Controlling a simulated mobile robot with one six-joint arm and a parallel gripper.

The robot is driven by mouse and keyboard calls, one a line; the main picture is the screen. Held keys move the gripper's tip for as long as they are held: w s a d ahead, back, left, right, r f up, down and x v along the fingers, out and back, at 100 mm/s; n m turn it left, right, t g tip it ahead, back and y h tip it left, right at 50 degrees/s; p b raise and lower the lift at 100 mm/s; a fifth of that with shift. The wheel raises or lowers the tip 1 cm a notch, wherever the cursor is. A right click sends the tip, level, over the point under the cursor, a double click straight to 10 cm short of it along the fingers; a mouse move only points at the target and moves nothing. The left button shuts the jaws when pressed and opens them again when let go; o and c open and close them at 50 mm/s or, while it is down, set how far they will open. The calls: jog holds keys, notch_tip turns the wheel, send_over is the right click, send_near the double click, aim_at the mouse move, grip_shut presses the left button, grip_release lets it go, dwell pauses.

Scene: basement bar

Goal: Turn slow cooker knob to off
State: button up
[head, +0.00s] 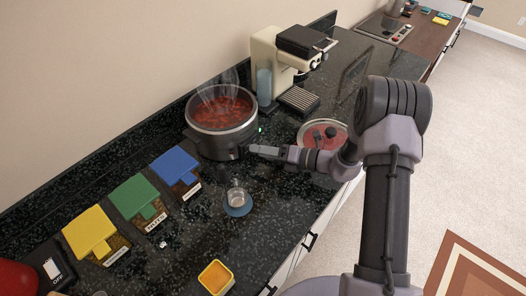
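The slow cooker (222,137) stands on the dark speckled counter against the wall, in the middle left of the head view. It has grey sides and holds steaming red food, with no lid on it. A small green light (260,130) shows on its right side. My gripper (254,149) reaches in from the right, its tip close to the cooker's lower front side. I cannot tell if it touches the knob. The knob is not clearly seen, as the gripper tip covers that area. The finger opening is too small to make out.
A cream coffee machine (283,62) stands right of the cooker. A small metal cup (236,197) on a blue saucer is in front.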

grip_shut()
